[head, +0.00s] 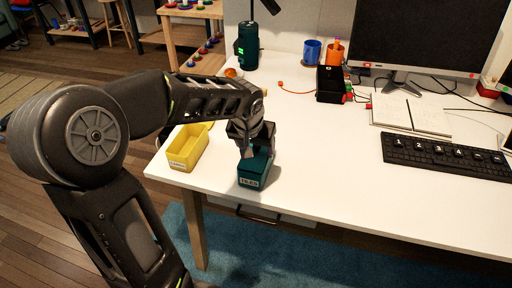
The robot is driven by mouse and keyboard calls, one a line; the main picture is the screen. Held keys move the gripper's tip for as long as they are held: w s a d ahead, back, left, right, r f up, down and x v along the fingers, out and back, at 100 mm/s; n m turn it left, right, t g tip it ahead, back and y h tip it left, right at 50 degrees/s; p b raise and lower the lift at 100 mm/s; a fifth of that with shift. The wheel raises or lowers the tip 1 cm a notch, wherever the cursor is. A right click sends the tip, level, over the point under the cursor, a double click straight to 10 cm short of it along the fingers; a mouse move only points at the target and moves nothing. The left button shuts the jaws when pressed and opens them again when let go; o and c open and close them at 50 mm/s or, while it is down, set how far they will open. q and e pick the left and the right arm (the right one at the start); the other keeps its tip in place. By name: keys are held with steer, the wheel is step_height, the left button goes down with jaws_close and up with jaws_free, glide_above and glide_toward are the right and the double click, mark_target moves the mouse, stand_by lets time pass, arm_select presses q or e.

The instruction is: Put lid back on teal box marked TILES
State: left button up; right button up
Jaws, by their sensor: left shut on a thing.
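The teal box (252,181) with a white TILES label stands on the white desk near its front left edge. My left gripper (248,152) is directly above the box, pointing down, with its fingers at the top of it. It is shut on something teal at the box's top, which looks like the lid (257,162). The fingers hide part of it, so I cannot tell whether the lid is seated on the box. My right gripper is not in view.
A yellow labelled bin (187,148) stands just left of the teal box. A black tray (330,84), blue cup (312,51), orange cup (335,55), open notebook (411,115) and keyboard (445,158) are farther back or right. The desk's front middle is clear.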

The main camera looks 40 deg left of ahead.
arm_select(q)
steer(key=shift+f, duration=0.1)
steer(key=o, duration=1.4)
steer(key=shift+o, duration=0.6)
steer(key=shift+o, duration=0.8)
steer(key=shift+r+p, duration=2.4)
steer(key=shift+r, duration=1.2)
